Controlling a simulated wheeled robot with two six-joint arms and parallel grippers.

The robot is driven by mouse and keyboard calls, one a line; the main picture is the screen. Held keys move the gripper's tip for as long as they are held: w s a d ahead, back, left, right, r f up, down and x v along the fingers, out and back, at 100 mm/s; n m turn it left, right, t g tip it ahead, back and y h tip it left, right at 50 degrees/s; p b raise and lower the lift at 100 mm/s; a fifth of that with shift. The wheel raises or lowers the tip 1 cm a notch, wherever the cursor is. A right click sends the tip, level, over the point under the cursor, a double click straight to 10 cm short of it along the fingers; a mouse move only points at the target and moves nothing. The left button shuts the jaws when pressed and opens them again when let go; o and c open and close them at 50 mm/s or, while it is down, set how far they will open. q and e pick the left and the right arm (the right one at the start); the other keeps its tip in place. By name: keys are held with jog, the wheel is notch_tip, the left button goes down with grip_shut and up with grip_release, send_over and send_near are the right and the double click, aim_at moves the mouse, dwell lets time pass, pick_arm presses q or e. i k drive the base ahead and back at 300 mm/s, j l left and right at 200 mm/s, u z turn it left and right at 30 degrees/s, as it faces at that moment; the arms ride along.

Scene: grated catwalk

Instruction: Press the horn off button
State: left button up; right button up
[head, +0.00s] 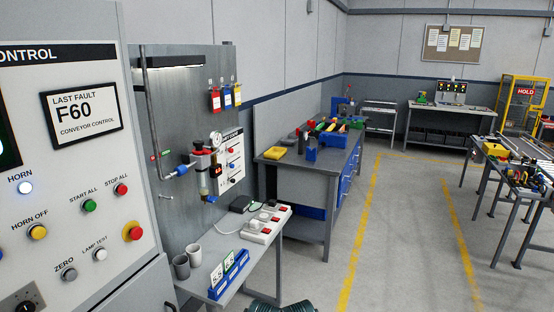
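The control panel (85,150) fills the left side of the head view, turned at an angle. The horn off button (38,232) is yellow and sits beside the label "HORN OFF" at the lower left of the panel. Above it the lamp labelled "HORN" (25,187) is bright white. Green "START ALL" (89,205) and red "STOP ALL" (121,188) buttons are to its right. Neither of my grippers can be made out in the view.
A red mushroom button on yellow (134,232) and a white lamp test button (100,254) are close by. A small grey table (262,255) with cups and a power strip stands right of the cabinet. Open floor (410,240) with yellow lines lies to the right.

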aim_at(37, 232)
jog(key=l+u, duration=0.15)
jog(key=u, duration=0.3)
jog(key=l+u, duration=0.1)
jog(key=u, duration=0.35)
jog(key=k+l+u, duration=0.1)
jog(key=u, duration=0.3)
jog(key=l+u, duration=0.1)
jog(key=u, duration=0.35)
jog(key=k+j, duration=0.05)
